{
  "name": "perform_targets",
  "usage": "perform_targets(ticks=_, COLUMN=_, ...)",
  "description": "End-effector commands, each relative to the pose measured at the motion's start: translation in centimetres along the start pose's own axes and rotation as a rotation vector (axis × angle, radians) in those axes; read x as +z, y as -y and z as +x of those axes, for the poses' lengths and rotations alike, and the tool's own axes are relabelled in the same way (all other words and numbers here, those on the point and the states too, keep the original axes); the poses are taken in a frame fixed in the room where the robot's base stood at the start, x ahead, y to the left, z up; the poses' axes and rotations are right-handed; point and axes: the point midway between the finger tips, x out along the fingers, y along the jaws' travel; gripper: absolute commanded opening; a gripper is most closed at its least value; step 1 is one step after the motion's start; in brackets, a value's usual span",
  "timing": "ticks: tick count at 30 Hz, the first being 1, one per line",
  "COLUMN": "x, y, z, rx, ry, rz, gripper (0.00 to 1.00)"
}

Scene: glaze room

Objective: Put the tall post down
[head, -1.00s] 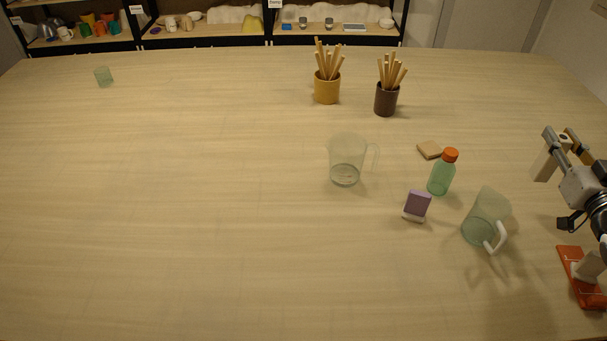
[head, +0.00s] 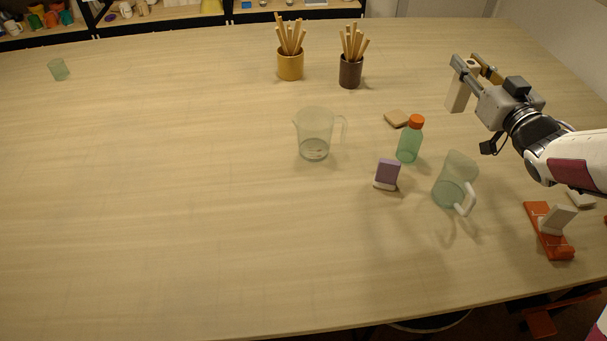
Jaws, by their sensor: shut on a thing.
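The tall post (head: 458,95) is a pale wooden block in the head view at the upper right. My gripper (head: 474,66) is shut on its upper end and holds it roughly upright, a little tilted. Whether the post's lower end touches the table (head: 200,200) or hangs above it, I cannot tell. Part of the post's top is hidden by the gripper's fingers.
A green bottle with an orange cap (head: 408,143), a sponge-like tan block (head: 397,118) and a frosted pitcher (head: 455,180) stand left of the post. The left table is largely clear.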

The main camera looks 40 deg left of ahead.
Motion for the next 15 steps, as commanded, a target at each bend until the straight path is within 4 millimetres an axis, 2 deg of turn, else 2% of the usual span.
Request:
perform_targets(ticks=1, x=-0.1, y=1.9, z=0.7, rx=-0.026, ry=-0.002, rz=-0.001, gripper=0.00)
perform_targets(ticks=9, x=-0.2, y=10.6, z=3.5, rx=-0.143, ry=-0.003, rz=-0.001, gripper=0.00)
perform_targets(ticks=15, x=-0.1, y=17.2, z=4.7, rx=-0.231, ry=-0.003, rz=-0.001, gripper=0.00)
